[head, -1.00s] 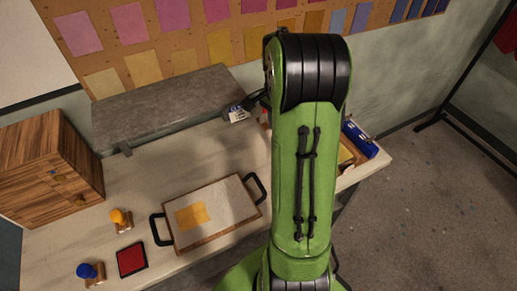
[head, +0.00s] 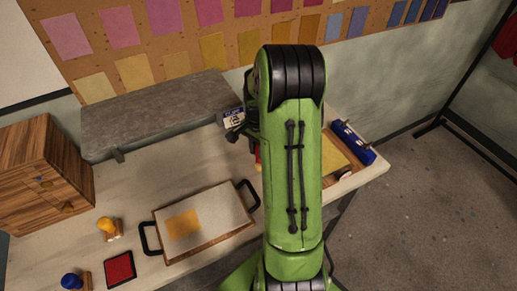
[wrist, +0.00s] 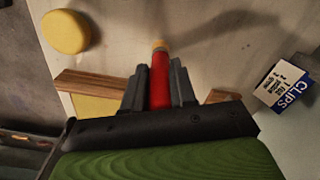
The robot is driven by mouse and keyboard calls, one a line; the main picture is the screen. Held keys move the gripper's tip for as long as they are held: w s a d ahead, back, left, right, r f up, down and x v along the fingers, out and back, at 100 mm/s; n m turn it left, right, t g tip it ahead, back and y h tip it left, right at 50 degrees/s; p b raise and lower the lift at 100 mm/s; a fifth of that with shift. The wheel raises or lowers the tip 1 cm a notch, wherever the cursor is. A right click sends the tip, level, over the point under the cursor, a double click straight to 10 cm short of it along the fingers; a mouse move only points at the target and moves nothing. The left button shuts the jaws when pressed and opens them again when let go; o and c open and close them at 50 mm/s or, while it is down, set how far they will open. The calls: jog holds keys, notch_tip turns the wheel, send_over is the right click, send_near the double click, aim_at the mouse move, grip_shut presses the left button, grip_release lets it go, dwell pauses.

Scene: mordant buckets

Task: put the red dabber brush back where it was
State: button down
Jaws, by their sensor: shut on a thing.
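In the wrist view my gripper (wrist: 159,88) is shut on the red dabber brush (wrist: 160,72). The brush's red handle stands between the two dark fingers, with a tan end pointing away from me over the pale tabletop. In the head view my green arm covers the middle and hides most of the gripper. A small patch of red (head: 257,154) shows at the arm's left edge; I cannot tell if it is the brush. A wooden tray (wrist: 90,83) edge passes below the fingers in the wrist view, with yellow inside it.
A CLIPS box (wrist: 286,87) stands right of the brush, and a yellow round thing (wrist: 66,32) lies upper left. In the head view, a grey shelf (head: 150,112), wooden drawers (head: 40,178), a handled board (head: 215,235), stampers, a red pad (head: 120,269) and a blue roll (head: 352,142) surround me.

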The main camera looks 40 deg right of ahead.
jog(key=c, duration=0.9)
grip_release()
jog(key=shift+f, duration=0.15)
notch_tip(320, 180, up, 12)
jog(key=shift+f+p, duration=0.1)
jog(key=shift+p, duration=0.9)
jog(key=shift+a+r, duration=0.1)
jog(key=shift+r, duration=0.25)
jog(key=s+a+r+n+t+h, duration=0.1)
jog(key=s+a+r+n, duration=0.25)
jog(key=a, duration=0.35)
jog(key=s+a+r+n+t, duration=0.2)
jog(key=a+r+n, duration=0.3)
jog(key=a, duration=0.3)
jog(key=s+a+n+t, duration=0.1)
jog(key=s+a+n, duration=0.1)
jog(key=s, duration=0.1)
jog(key=s+a+n, duration=0.3)
jog(key=s+a+n+t+y, duration=0.1)
jog(key=s+a+n, duration=0.1)
jog(key=s+n, duration=0.1)
jog(key=shift+s+a+f+t, duration=0.25)
jog(key=shift+s+a+t, duration=0.05)
jog(key=shift+s, duration=0.25)
